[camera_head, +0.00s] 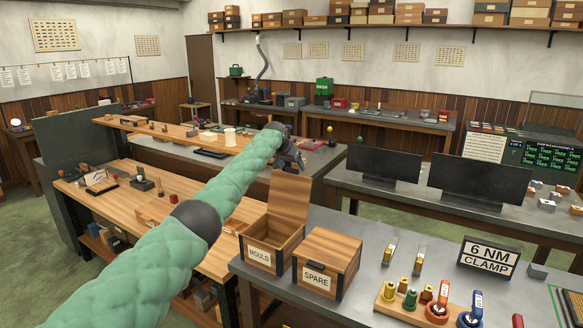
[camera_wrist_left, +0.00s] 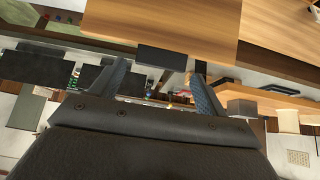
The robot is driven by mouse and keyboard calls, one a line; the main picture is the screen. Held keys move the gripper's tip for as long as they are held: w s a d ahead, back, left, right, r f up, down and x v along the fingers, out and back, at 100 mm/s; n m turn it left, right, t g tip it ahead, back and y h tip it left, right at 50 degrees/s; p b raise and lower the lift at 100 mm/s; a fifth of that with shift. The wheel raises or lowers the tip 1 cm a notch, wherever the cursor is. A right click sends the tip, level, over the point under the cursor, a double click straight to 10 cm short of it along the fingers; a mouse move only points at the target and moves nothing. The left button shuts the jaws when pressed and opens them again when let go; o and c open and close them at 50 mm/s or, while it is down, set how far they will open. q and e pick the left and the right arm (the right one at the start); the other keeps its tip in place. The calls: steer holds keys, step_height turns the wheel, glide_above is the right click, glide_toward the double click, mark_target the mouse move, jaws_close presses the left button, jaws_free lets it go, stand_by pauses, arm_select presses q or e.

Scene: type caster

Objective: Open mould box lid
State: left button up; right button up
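The wooden mould box (camera_head: 262,256), labelled MOULD, stands at the left end of the grey bench. Its lid (camera_head: 290,198) is raised and stands roughly upright, so the box's interior shows. My left gripper (camera_head: 292,158) is just above the lid's top edge. In the left wrist view, a wooden panel that looks like the lid (camera_wrist_left: 160,18) has a dark tab (camera_wrist_left: 162,54) on its edge. My left gripper's fingers (camera_wrist_left: 160,72) are spread on either side of the tab, with gaps visible. My right gripper is not in view.
A closed box labelled SPARE (camera_head: 326,262) stands close to the right of the mould box. A wooden rack with coloured knobs (camera_head: 425,304) and a 6 NM CLAMP sign (camera_head: 488,257) sit farther right. Two dark monitors (camera_head: 480,180) stand behind. The bench between is mostly clear.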

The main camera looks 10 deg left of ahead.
arm_select(q)
steer(key=shift+s+f, duration=0.1)
steer(key=shift+f, duration=0.15)
steer(key=shift+s, duration=0.1)
steer(key=shift+s+a+r+b, duration=0.2)
steer(key=shift+r+b, duration=0.1)
steer(key=shift+b, duration=0.1)
steer(key=b+v, duration=0.2)
steer(key=v, duration=0.5)
steer(key=shift+b, duration=0.4)
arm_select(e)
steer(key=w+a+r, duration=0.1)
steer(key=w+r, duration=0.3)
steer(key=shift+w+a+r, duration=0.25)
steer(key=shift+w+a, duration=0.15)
arm_select(q)
steer(key=shift+w+d+r, duration=0.1)
steer(key=shift+d, duration=0.05)
